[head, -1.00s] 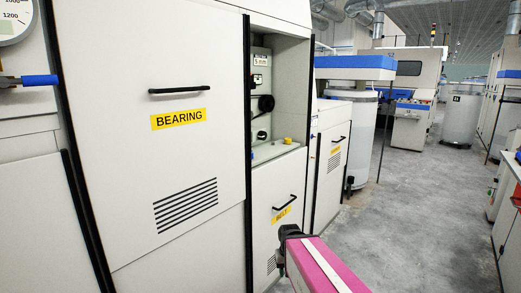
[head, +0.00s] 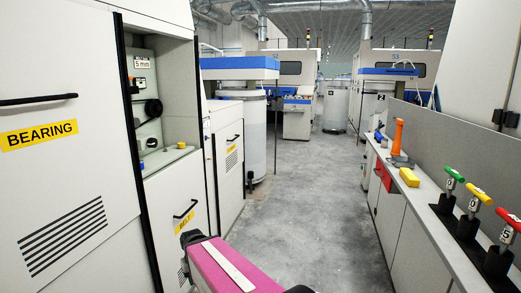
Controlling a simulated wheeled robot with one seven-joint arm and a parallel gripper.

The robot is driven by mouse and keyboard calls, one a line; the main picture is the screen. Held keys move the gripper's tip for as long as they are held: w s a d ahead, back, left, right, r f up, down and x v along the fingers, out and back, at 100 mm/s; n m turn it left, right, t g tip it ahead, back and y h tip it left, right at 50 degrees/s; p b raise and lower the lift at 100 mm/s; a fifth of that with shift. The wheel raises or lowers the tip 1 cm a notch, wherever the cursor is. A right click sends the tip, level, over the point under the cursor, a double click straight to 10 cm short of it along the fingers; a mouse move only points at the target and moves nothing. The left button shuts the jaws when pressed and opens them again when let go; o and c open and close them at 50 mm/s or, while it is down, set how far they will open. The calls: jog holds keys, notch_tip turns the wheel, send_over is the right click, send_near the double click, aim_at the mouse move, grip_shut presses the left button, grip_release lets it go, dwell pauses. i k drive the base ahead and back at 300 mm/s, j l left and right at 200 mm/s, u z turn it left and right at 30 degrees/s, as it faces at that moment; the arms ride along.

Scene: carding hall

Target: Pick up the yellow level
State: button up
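A small yellow block (head: 409,177) lies on the right-hand counter, near its front edge. It may be the yellow level, but it is too small to tell for sure. A tiny yellow knob (head: 181,145) shows in the open bay at left. My pink arm link crosses the bottom of the view, well apart from the counter. My gripper cannot be made out.
An orange-handled tool (head: 398,140) stands on the counter (head: 425,211) behind the yellow block. Green (head: 454,174) and red (head: 508,218) T-handles are on black holders. White cabinets line the left. The grey floor aisle (head: 305,190) between is clear.

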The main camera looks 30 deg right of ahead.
aim_at(412, 181)
jog(key=z, duration=2.5)
jog(key=i+j+u, duration=0.6)
jog(key=i+u, duration=0.15)
jog(key=i, duration=0.2)
jog(key=i+j+u, duration=0.1)
jog(key=i, duration=0.6)
jog(key=i+j+u, duration=0.1)
jog(key=i, duration=0.55)
jog(key=i+j+z, duration=0.1)
jog(key=i+z, duration=0.15)
jog(key=z, duration=0.2)
jog(key=i+j+z, duration=0.15)
jog(key=z, duration=0.3)
jog(key=i+j+z, duration=0.3)
jog(key=z, duration=0.15)
jog(key=i+j+z, duration=0.2)
jog(key=j+z, duration=0.2)
jog(key=i+j+z, duration=0.1)
jog(key=j+z, duration=0.2)
jog(key=z, duration=0.15)
jog(key=j+z, duration=0.9)
jog(key=i+j, duration=0.1)
jog(key=i, duration=0.15)
